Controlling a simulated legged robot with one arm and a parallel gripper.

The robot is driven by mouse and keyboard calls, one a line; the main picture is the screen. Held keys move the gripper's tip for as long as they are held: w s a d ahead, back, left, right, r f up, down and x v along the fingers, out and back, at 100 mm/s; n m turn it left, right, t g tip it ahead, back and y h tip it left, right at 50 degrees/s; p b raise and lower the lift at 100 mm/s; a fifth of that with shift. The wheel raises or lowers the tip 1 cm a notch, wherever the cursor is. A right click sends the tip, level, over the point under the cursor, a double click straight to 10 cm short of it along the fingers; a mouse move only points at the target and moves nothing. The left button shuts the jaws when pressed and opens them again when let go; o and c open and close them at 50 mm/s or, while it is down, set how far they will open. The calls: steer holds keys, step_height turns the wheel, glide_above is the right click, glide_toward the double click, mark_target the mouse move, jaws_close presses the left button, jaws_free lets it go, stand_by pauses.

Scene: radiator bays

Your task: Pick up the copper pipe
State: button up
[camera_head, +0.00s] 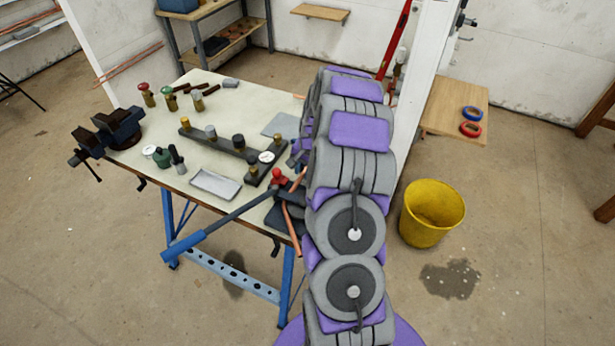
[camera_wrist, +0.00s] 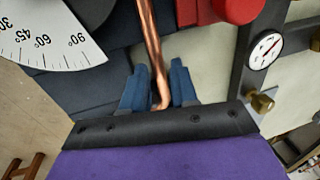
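The copper pipe (camera_wrist: 151,45) runs down the middle of the wrist view, and its lower end lies between the two blue fingers of my gripper (camera_wrist: 158,75). The fingers are apart, with narrow gaps showing beside the pipe, so my gripper looks open around it. In the head view the pipe (camera_head: 290,222) shows as a bent copper length at the right edge of the workbench, in the pipe bender. My arm hides part of it and most of my gripper there.
The bender's blue handle (camera_head: 203,239) sticks out over the front of the workbench (camera_head: 160,185). Its angle dial (camera_wrist: 48,35) and a pressure gauge (camera_wrist: 265,50) are near my gripper. A vise (camera_head: 108,133) sits at the left corner. A yellow bucket (camera_head: 430,220) stands on the floor.

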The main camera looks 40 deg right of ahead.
steer(key=shift+d+f, duration=0.15)
steer(key=shift+d, duration=0.25)
steer(key=shift+c, duration=0.4)
steer(key=shift+a, duration=0.4)
jaws_close()
steer(key=shift+d, duration=0.15)
